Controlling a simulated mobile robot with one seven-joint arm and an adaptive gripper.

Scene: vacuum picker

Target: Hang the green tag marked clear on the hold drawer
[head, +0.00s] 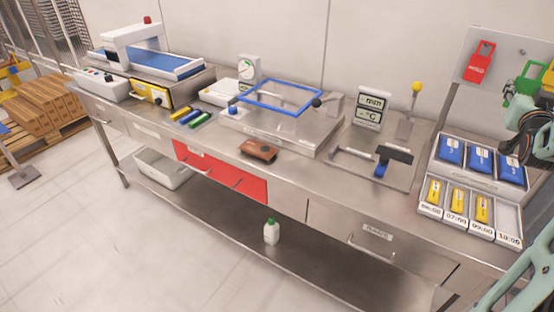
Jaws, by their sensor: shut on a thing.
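The green tag (525,84) is at the upper right, in front of the grey board. My gripper (512,96) is at the tag, with its dark fingers shut on it. The fingers and the picture's right edge hide part of the tag, and its marking cannot be read. A red drawer front (251,187) under the middle-left of the steel bench is likely the hold drawer; its small label is not legible. It looks closed, has bar handles, and is far to the left of my gripper.
A red tag (479,61) hangs on the grey board (460,84). A brown wallet-like object (258,149) lies on the bench above the red drawer. The floor before the bench is clear.

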